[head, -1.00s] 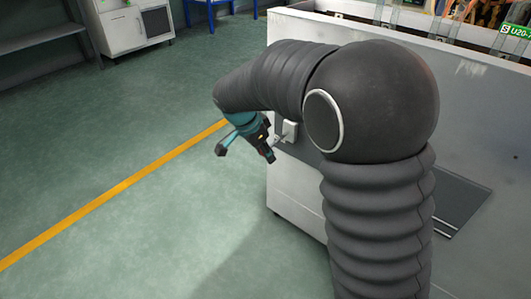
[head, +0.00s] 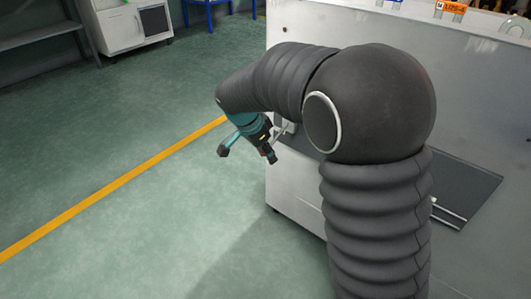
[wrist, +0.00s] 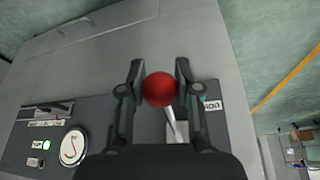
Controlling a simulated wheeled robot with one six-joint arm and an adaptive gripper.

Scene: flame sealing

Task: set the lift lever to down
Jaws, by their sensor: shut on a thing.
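The lift lever shows in the wrist view as a red ball knob (wrist: 159,89) on a pale metal shaft (wrist: 173,124). The shaft runs from the knob down toward the panel, slightly to the right. My gripper (wrist: 159,78) has one finger on each side of the knob and is shut on it. In the head view my gripper (head: 281,134) is at the left front of the grey cabinet, partly hidden by my arm, and the knob is not seen. A white label (wrist: 212,105) stands right of the lever; its text is unclear.
The dark panel (wrist: 92,111) carries a round white gauge (wrist: 73,147), a green-lit switch (wrist: 46,145) and a slotted control (wrist: 47,110). The grey cabinet (head: 300,190) stands on the right. Open green floor with a yellow line (head: 130,186) lies to the left.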

